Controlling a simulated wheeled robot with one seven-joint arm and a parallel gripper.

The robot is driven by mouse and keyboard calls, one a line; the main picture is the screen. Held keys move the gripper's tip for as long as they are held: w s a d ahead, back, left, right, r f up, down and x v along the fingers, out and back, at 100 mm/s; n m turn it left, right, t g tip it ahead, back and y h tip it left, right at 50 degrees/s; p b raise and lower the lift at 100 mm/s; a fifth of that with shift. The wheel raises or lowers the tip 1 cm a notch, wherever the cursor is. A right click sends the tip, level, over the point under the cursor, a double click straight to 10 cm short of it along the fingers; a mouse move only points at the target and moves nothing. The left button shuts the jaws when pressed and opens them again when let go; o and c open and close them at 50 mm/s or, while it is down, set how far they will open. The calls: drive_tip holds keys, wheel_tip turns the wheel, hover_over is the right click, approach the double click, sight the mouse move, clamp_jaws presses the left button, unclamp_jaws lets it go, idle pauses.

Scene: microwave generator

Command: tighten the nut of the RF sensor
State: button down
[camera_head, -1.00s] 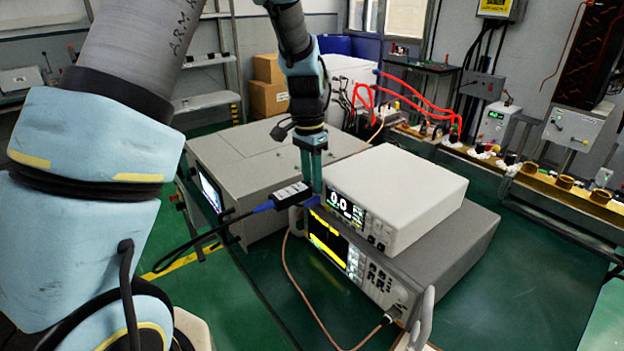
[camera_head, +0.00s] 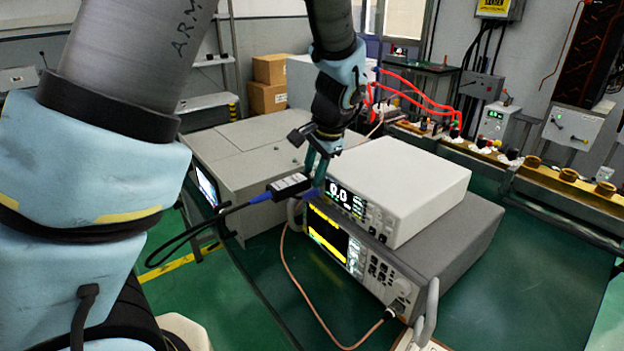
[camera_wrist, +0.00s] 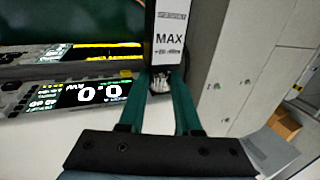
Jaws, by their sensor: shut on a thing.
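The RF sensor (camera_head: 291,184) is a black box with a white label, joined to the front left of the white power meter (camera_head: 410,180), whose display reads 0.0. A black cable leaves its far end through a blue sleeve. My gripper (camera_head: 316,186) is tilted at the sensor's meter end. In the wrist view, the labelled sensor (camera_wrist: 171,35) lies just beyond my green fingers (camera_wrist: 160,88). They close on the small silvery nut (camera_wrist: 159,83) at the sensor's end. The fingertips hide part of the nut, and its thread is not visible.
The meter stands on a larger grey instrument (camera_head: 465,235) with a lit yellow trace. A copper-coloured cable (camera_head: 300,285) loops in front of it. A grey cabinet (camera_head: 245,160) stands close on the left. A bench with red cables (camera_head: 425,97) is behind.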

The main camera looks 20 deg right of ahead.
drive_tip(key=t+b, duration=0.1)
drive_tip(key=b, duration=0.1)
drive_tip(key=t+y+b, duration=0.1)
drive_tip(key=t+b, duration=0.1)
drive_tip(key=b, duration=0.1)
drive_tip(key=t+b, duration=0.2)
drive_tip(key=b, duration=0.1)
drive_tip(key=shift+s+d+f, duration=0.15)
drive_tip(key=shift+s+f, duration=0.25)
drive_tip(key=shift+r+t+y+b, duration=0.1)
drive_tip(key=shift+t+y+b, duration=0.2)
drive_tip(key=c, duration=0.6)
unclamp_jaws()
drive_tip(key=v, duration=1)
drive_tip(key=shift+s+r+b, duration=0.25)
drive_tip(key=shift+s+b, duration=0.05)
drive_tip(key=shift+b, duration=0.15)
